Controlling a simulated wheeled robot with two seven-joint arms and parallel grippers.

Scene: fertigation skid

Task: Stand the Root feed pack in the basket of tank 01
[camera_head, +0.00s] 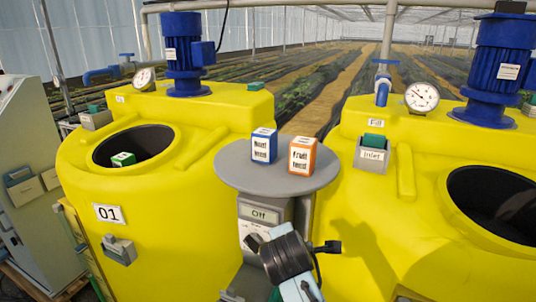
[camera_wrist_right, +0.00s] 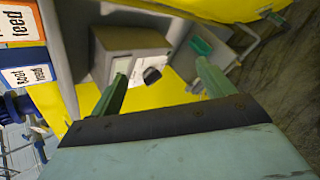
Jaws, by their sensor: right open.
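The Root feed pack (camera_head: 264,147) is a blue-and-white cube standing on a round grey table between the two yellow tanks. It also shows at the left edge of the right wrist view (camera_wrist_right: 28,76). Tank 01 (camera_head: 150,205) is the left yellow tank. Its round dark opening holds a green-and-white pack (camera_head: 123,159); I cannot make out a basket around it. My right gripper (camera_wrist_right: 155,78) is open, its green fingers apart with nothing between them, off to the side of the packs and over a grey box with a black knob. My left gripper is not in view.
An orange-and-white Fruit feed pack (camera_head: 302,155) stands right beside the blue one on the round table (camera_head: 232,172). A grey Inlet holder (camera_head: 371,160) with a green item is on the right tank. Blue motors (camera_head: 184,55) and gauges rise behind the openings.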

